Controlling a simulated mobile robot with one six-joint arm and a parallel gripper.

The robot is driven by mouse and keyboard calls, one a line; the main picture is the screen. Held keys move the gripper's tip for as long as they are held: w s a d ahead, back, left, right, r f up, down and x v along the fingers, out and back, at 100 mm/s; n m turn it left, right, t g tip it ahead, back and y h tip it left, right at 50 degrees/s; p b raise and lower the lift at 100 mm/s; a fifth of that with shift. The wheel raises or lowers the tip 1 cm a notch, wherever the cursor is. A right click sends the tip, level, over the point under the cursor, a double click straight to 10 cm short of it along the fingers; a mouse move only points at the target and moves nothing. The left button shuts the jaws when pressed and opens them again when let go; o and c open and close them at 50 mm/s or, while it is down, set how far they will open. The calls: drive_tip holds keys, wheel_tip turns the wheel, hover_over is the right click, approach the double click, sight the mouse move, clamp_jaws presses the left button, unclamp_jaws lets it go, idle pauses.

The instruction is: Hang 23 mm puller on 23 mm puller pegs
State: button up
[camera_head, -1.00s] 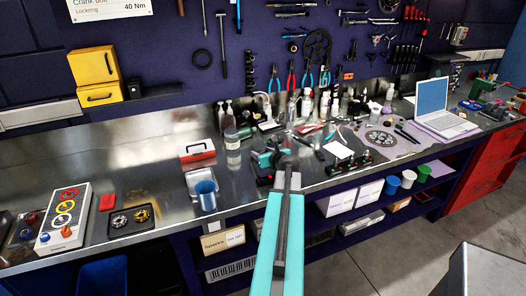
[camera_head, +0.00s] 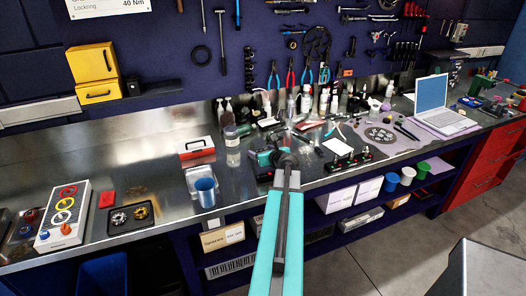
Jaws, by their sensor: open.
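My gripper (camera_head: 262,170) is at the far end of my teal arm, low over the middle of the bench. It is small and dark here, open, with nothing visibly held. My arm hides part of the bench behind it. I cannot pick out the 23 mm puller for sure; several small tools (camera_head: 352,158) stand in a dark holder to the right of my gripper. The dark blue pegboard (camera_head: 170,45) rises behind the bench with many tools hanging on it. The 23 mm puller pegs cannot be told apart at this size.
A blue cup (camera_head: 206,194), a clear jar (camera_head: 233,156) and a red-and-white box (camera_head: 197,148) stand left of my gripper. Bottles (camera_head: 306,102) crowd the back. A laptop (camera_head: 445,108) is at right. Bare metal bench (camera_head: 150,165) lies at left.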

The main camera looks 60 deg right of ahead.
drive_tip(key=shift+b, duration=0.35)
drive_tip(key=b+v, duration=0.2)
drive_tip(key=v, duration=0.8)
drive_tip(key=shift+s+a+r+b, duration=0.2)
drive_tip(key=shift+s+b, duration=0.1)
drive_tip(key=shift+s+r+p, duration=0.1)
drive_tip(key=shift+r+p, duration=0.15)
drive_tip(key=shift+p, duration=0.75)
drive_tip(key=p, duration=0.5)
drive_tip(key=shift+s+a+r, duration=0.1)
drive_tip(key=shift+s+r, duration=0.15)
drive_tip(key=shift+s, duration=0.1)
drive_tip(key=p, duration=0.3)
drive_tip(key=s+p, duration=0.1)
drive_tip(key=p, duration=0.2)
drive_tip(key=shift+s+a+r, duration=0.1)
drive_tip(key=shift+a+r, duration=0.05)
drive_tip(key=shift+a, duration=0.2)
